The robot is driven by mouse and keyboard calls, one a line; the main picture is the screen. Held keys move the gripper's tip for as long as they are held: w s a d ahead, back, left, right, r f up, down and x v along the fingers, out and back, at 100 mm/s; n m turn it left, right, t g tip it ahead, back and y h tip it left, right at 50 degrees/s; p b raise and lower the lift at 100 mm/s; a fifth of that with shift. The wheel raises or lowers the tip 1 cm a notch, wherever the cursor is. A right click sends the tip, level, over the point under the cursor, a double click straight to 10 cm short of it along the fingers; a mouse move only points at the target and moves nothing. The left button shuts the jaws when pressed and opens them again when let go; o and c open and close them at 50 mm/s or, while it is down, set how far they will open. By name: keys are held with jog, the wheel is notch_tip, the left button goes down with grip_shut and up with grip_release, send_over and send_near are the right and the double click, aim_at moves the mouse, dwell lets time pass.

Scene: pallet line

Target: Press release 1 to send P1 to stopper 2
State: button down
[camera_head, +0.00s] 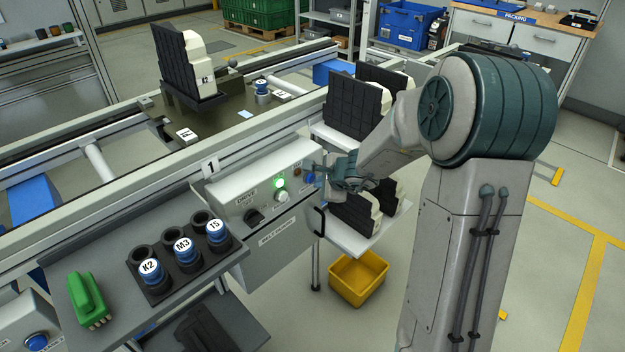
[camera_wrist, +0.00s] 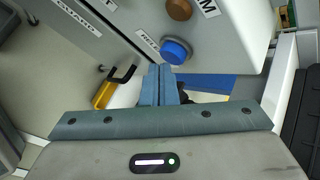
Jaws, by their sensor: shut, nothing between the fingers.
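A control box (camera_head: 262,185) on the conveyor's near side carries a lit green lamp (camera_head: 279,183), a black drive knob (camera_head: 254,216) and a blue button (camera_head: 310,178). In the wrist view the blue button (camera_wrist: 175,50) sits beside a partly hidden label starting "RELE". My gripper (camera_head: 320,172) is shut and empty, in front of that button. In the wrist view its fingertips (camera_wrist: 158,70) are just below the button; I cannot tell whether they touch it. A dark pallet (camera_head: 213,116), its small label apparently P1, is on the conveyor with a black and cream part (camera_head: 187,62).
A rack (camera_head: 353,240) with more black and cream parts stands right of the box, a yellow bin (camera_head: 358,278) below. A grey shelf (camera_head: 120,290) at front left holds blue-topped pieces (camera_head: 183,249) and a green part (camera_head: 88,299). Another blue button (camera_head: 37,341) is at lower left.

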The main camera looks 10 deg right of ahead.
jog(key=shift+w+a, duration=0.25)
jog(key=shift+w, duration=0.1)
dwell(1.1)
jog(key=shift+s+d+b, duration=0.3)
jog(key=shift+s+d, duration=0.15)
jog(key=shift+s, duration=0.25)
